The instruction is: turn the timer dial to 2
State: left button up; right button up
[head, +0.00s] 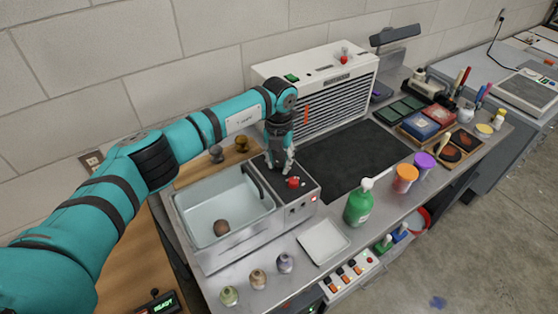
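A metal basin unit (222,212) stands on the bench, with a control box (300,206) at its right end. The box has a dark top with a red knob (293,183). Small dark controls and a red light show on its front, too small to read, so I cannot tell which is the timer dial or its setting. My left gripper (280,170) points down over the box top, just behind the red knob, and seems apart from it. Its fingers are small and dark here, and I cannot tell how far they are spread. My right gripper is out of view.
A green pump bottle (358,203), white tray (323,241) and small bottles (258,279) stand along the front. Orange (405,178) and purple (424,165) cups are to the right. A white vented cabinet (330,95) stands behind. The dark mat (350,155) is clear.

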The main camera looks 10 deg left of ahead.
pick_arm(q)
grip_shut()
jog(key=shift+f+m+b, duration=0.15)
jog(key=shift+m+b, duration=0.25)
jog(key=shift+b, duration=0.45)
jog(key=m+b, duration=0.6)
jog(key=b, duration=0.2)
jog(key=shift+m, duration=0.3)
jog(key=shift+m+b, duration=0.8)
jog(key=shift+m, duration=0.4)
jog(key=shift+m+b, duration=0.55)
jog(key=shift+m, duration=0.45)
jog(key=shift+r, duration=0.2)
